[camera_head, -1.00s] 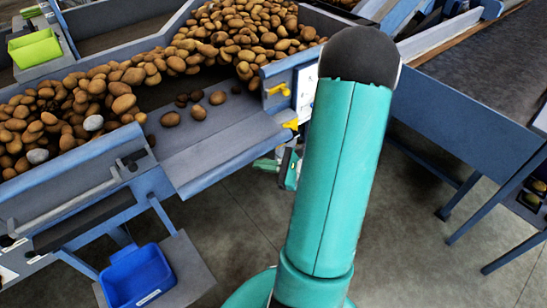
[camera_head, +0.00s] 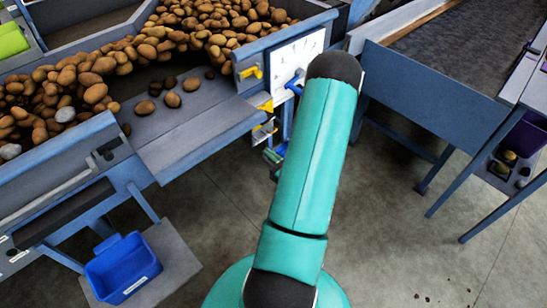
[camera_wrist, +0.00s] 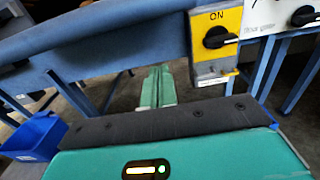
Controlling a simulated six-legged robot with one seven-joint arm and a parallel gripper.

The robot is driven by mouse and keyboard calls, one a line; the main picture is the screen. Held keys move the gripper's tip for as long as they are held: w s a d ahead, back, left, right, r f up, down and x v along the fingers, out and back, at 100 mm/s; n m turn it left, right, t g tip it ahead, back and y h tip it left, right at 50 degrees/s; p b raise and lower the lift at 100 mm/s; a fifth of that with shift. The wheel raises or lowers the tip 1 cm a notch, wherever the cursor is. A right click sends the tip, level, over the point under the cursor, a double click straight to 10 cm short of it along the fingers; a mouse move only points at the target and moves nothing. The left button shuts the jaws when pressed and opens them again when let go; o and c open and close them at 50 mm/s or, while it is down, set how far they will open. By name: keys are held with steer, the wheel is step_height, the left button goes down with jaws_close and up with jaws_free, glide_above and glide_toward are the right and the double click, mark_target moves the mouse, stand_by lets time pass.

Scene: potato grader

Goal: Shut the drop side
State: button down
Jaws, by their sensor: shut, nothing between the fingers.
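The drop side (camera_head: 196,130) is a grey panel with a blue outer edge, in the head view. It is folded down and outward in the gap of the hopper wall, with a few loose potatoes (camera_head: 172,100) by its inner edge. A yellow catch (camera_head: 251,72) sits on the wall end to its right. My gripper is mostly hidden behind my teal arm in the head view. In the wrist view my gripper (camera_wrist: 158,72) shows as two teal fingers together, empty, below a long blue edge. It is low, to the right of the drop side, and appears apart from it.
A yellow ON switch box (camera_wrist: 214,42) stands close right of my fingers. A white dial panel (camera_head: 300,52) is on the hopper end. A blue bin (camera_head: 122,270) sits on a low shelf. A blue-framed conveyor (camera_head: 425,90) stands at right. Floor (camera_head: 400,240) between is clear.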

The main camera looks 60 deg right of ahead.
steer(key=w+d+r, duration=0.2)
steer(key=w+r, duration=0.1)
steer(key=w, duration=0.3)
steer(key=shift+r, duration=0.4)
steer(key=shift+a+r, duration=0.1)
steer(key=shift+r, duration=0.05)
